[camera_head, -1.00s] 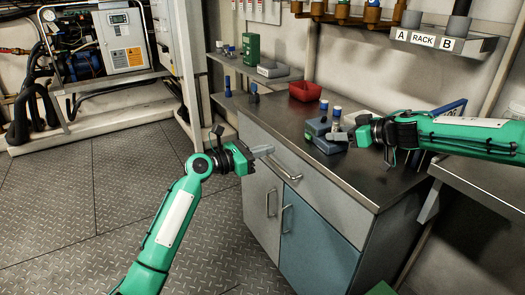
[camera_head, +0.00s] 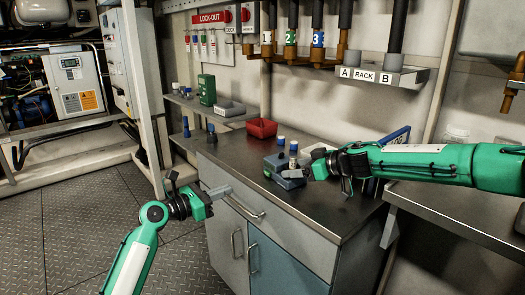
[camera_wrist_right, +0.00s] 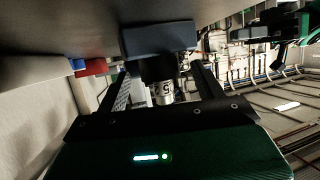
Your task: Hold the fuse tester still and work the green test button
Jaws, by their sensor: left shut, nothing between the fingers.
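The fuse tester seems to be the blue-grey box (camera_head: 285,176) on the dark counter, with blue-capped cylinders standing at it. I cannot make out the green test button. My right gripper (camera_head: 314,168) comes in from the right, low over the counter, at the box's right end. In the right wrist view its fingers (camera_wrist_right: 160,75) are spread, with a blue-grey box (camera_wrist_right: 160,40) ahead and a marked silvery cylinder (camera_wrist_right: 163,94) between them. Whether they touch the box is unclear. My left gripper (camera_head: 226,189) is shut and empty, in front of the cabinet's drawer front.
A red bin (camera_head: 261,128) stands behind the box on the counter (camera_head: 320,205). A drawer handle (camera_head: 245,207) lies near my left gripper. The A/B rack (camera_head: 368,76) hangs above. A second bench (camera_head: 460,210) is at right. The counter's front is clear.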

